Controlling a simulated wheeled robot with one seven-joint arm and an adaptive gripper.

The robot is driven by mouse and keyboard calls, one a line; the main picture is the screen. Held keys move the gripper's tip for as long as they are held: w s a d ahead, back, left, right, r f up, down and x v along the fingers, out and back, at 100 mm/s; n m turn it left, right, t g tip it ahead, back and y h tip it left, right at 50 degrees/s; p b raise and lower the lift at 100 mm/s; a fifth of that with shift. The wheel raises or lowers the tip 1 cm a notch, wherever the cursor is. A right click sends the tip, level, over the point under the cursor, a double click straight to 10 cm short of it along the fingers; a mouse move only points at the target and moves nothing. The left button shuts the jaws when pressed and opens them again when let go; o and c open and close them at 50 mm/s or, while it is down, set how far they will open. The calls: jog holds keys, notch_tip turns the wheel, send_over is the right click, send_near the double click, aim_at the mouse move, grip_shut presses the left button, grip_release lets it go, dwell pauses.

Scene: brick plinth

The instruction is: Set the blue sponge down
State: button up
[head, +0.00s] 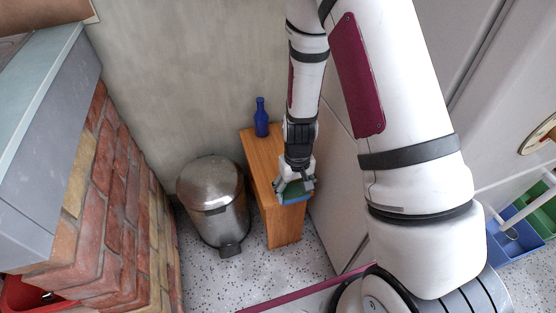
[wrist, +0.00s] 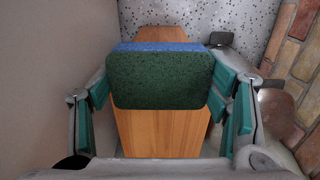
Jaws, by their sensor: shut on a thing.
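The blue sponge (wrist: 160,47) has a dark green face (wrist: 160,82) turned to the wrist camera. My gripper (wrist: 164,85) is shut on it, with the teal finger pads at its left and right ends. In the head view my gripper (head: 295,188) holds the sponge (head: 294,197) over the near end of a narrow wooden stand (head: 262,165). I cannot tell whether the sponge touches the wood.
A blue bottle (head: 261,118) stands on the far end of the wooden stand. A metal pedal bin (head: 212,200) is just left of it. A brick plinth (head: 110,210) fills the left side. Blue and green crates (head: 512,240) are at the far right.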

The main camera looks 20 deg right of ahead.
jog(key=b, duration=0.3)
send_over(277, 171)
jog(key=shift+d+f, duration=0.15)
jog(key=shift+f, duration=0.5)
jog(key=shift+f+b, duration=0.95)
jog(key=shift+f, duration=0.75)
jog(key=shift+f, duration=0.2)
jog(key=o, duration=1.1)
jog(key=shift+r, duration=0.15)
notch_tip(277, 171, up, 12)
jog(key=p, duration=0.4)
jog(key=shift+r, duration=0.1)
